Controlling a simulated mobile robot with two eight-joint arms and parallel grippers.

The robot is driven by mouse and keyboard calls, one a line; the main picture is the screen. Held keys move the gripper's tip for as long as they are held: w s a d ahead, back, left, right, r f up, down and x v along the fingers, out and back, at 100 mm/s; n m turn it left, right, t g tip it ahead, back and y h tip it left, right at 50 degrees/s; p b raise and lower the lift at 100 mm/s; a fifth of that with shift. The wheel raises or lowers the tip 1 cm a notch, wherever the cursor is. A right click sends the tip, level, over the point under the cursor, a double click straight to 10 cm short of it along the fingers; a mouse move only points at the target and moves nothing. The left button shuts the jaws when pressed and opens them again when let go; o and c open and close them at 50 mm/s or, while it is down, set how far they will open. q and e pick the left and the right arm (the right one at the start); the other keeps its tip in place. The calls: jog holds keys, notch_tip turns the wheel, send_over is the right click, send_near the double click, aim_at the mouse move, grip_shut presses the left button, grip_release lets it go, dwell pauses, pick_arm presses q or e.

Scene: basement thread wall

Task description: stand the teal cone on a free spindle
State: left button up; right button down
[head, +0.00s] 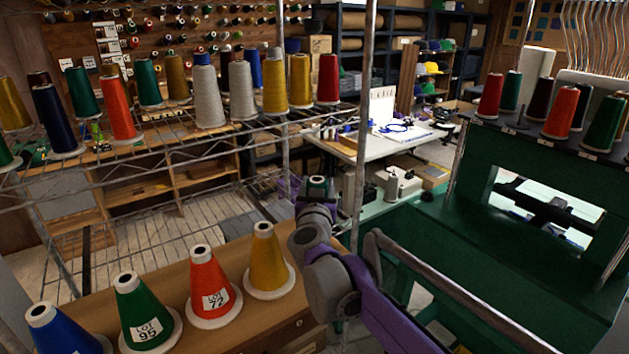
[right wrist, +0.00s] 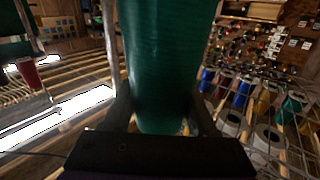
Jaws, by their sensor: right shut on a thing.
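My right gripper (right wrist: 160,122) is shut on the teal cone (right wrist: 168,60), which fills the middle of the right wrist view as a dark green-teal body between the two fingers. In the head view only a little of the held cone (head: 318,182) shows beyond my wrist, at mid-picture; most of it is hidden. A dark rack top (head: 540,138) on the green machine at the right carries several cones. A thin upright spindle (head: 521,116) there looks bare, between the green cone and the dark ones. My left gripper is not in view.
A wire shelf (head: 185,150) with several thread cones stands at the left. A brown box top (head: 235,315) in front carries blue, green, red and yellow cones. A shelf post (head: 364,130) rises close beside my right gripper. A white table (head: 385,143) stands behind.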

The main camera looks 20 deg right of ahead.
notch_tip(320, 180, down, 4)
jog(key=shift+w+r+b, duration=0.1)
jog(key=shift+b, duration=0.5)
jog(key=shift+f+b, duration=0.7)
jog(key=shift+f, duration=0.95)
jog(key=shift+f+b, duration=0.65)
jog(key=shift+f, duration=0.3)
jog(key=shift+f, duration=0.15)
jog(key=shift+f+b, duration=0.15)
jog(key=shift+b, duration=0.2)
jog(key=shift+c, duration=0.6)
grip_release()
